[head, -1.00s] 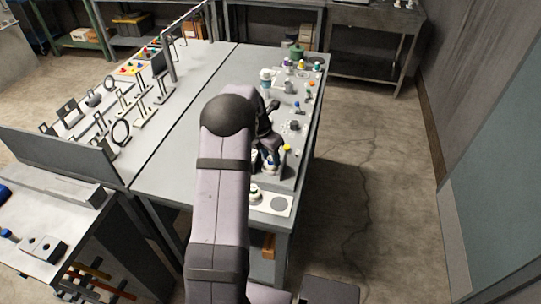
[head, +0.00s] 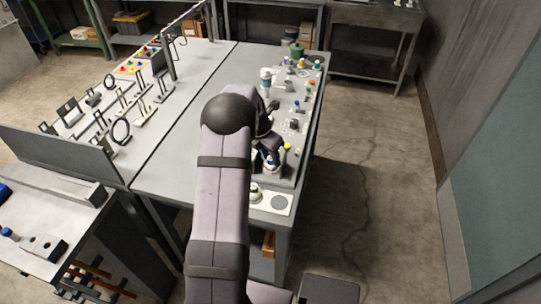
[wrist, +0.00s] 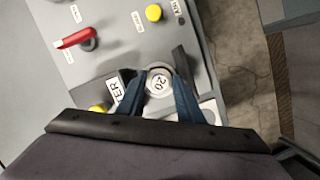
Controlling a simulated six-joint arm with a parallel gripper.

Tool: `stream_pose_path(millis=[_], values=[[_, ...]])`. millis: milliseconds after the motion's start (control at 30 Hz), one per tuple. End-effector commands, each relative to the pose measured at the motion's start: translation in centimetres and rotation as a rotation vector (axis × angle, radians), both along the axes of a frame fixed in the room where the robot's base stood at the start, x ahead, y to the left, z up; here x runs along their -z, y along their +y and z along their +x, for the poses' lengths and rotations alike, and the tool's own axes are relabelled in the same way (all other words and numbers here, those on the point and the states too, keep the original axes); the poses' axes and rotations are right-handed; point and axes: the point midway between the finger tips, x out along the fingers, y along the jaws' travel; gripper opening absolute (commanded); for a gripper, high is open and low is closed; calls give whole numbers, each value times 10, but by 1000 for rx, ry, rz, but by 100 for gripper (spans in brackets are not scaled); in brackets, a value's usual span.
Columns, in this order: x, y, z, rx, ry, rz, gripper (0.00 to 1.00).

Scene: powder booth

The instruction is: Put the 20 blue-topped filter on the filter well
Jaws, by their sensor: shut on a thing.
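My gripper (wrist: 160,88) is shut on a round piece marked "20" (wrist: 159,81), held between its two blue-grey fingers. This is the 20 filter; its marked face shows pale, and I cannot make out a blue rim in the wrist view. In the head view my gripper (head: 270,166) is near the front right of the table, with a small blue and white patch at its fingers. A label ending in "ER" (wrist: 115,88) lies just left of the held filter. The filter well cannot be made out; whether the filter touches anything below is unclear.
A grey panel carries a red lever (wrist: 75,38) and a yellow button (wrist: 153,13). Another yellow knob (wrist: 99,108) is close to my left finger. A white plate with a grey disc (head: 278,203) lies at the table's front corner. The floor to the right is clear.

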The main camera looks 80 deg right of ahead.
Motion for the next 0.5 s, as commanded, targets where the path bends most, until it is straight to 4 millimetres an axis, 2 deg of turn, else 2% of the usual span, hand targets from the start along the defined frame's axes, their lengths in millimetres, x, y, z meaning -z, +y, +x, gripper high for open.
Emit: stream_pose_path(millis=[400, 433, 500], values=[[1, 0, 0, 0, 0, 0, 7], [1, 0, 0, 0, 0, 0, 36], [1, 0, 0, 0, 0, 0, 52]])
